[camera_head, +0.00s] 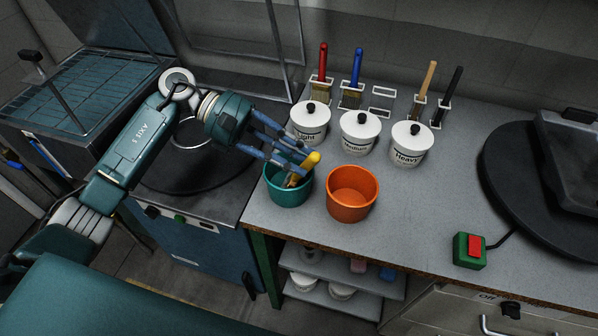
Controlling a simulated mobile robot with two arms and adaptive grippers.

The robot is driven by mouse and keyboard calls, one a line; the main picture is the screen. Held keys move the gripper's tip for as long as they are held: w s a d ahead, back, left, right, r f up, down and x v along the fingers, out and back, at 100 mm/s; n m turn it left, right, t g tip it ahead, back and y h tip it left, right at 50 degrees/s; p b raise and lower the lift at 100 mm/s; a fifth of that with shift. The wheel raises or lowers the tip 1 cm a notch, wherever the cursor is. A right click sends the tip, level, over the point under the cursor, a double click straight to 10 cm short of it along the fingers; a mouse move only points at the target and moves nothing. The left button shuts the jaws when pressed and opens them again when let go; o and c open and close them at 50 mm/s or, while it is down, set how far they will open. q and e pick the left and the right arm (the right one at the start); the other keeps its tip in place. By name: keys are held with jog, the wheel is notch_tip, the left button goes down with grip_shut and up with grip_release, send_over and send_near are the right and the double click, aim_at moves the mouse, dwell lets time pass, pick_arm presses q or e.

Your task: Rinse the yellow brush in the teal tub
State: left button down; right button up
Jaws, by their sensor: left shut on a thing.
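My left gripper (287,156) comes in from the left and is shut on the yellow brush (312,161). The brush is tilted, with its yellow handle end up to the right. Its lower part reaches down inside the rim of the teal tub (289,193). The bristle end is partly hidden, and I cannot tell whether it touches the bottom. The teal tub stands at the left front edge of the grey counter. My right gripper is not in view.
An orange tub (352,194) stands just right of the teal tub. Three lidded white pots (359,133) stand behind. A red brush (323,66), a blue brush (354,70) and two others stand in wire holders. A green box with a red button (470,250) sits at right. The counter's middle right is free.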

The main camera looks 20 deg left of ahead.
pick_arm(q)
notch_tip(320, 180, up, 12)
jog(key=p, duration=0.3)
dwell(1.1)
jog(key=shift+f, duration=0.1)
dwell(1.9)
notch_tip(320, 180, up, 4)
jog(key=shift+p, duration=0.4)
jog(key=shift+a, duration=0.1)
dwell(0.6)
